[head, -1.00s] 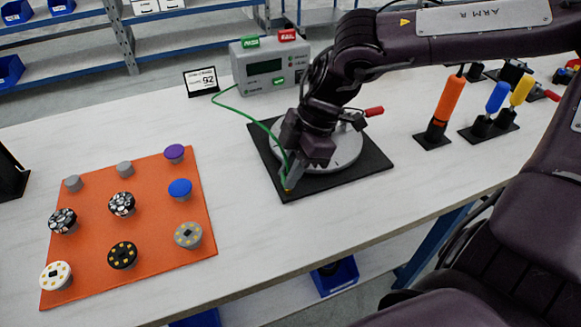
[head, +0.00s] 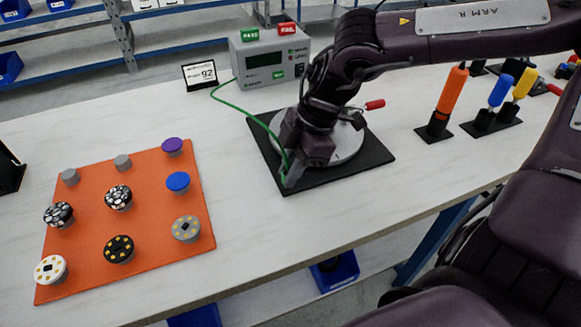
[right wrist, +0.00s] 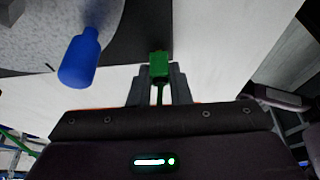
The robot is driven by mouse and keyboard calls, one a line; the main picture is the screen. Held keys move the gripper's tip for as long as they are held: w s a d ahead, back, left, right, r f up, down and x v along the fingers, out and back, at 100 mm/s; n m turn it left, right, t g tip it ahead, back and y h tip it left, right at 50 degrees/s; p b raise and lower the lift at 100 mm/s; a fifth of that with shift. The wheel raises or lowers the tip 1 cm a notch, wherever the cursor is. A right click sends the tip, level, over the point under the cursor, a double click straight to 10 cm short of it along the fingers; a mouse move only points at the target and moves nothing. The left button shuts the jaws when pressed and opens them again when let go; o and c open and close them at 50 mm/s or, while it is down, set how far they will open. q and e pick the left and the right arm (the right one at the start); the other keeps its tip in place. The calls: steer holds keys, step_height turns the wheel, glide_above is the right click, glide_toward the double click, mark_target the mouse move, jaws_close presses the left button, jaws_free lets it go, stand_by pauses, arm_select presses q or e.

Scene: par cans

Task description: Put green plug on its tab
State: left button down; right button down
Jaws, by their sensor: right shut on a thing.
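My right gripper (head: 289,180) is low over the front-left part of a black base plate (head: 360,172). It is shut on the green plug (right wrist: 158,66), which shows between the fingertips in the right wrist view. A green cable (head: 240,108) runs from the grey tester box (head: 268,60) to the plug. A grey round disc (head: 350,145) sits on the base plate, partly hidden behind my right arm. In the right wrist view a blue rounded part (right wrist: 80,62) stands by the disc. I cannot make out the tab. My left gripper is not in view.
An orange mat (head: 150,225) with several round pucks lies at the left. A small sign (head: 200,76) stands beside the tester. An orange-handled tool (head: 452,90) and blue and yellow ones stand in black holders at the right. The table between mat and base plate is clear.

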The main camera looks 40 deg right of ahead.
steer(key=shift+f, duration=0.1)
stand_by(0.4)
steer(key=c, duration=1.7)
jaws_free()
steer(key=shift+o, duration=0.5)
steer(key=o, duration=0.5)
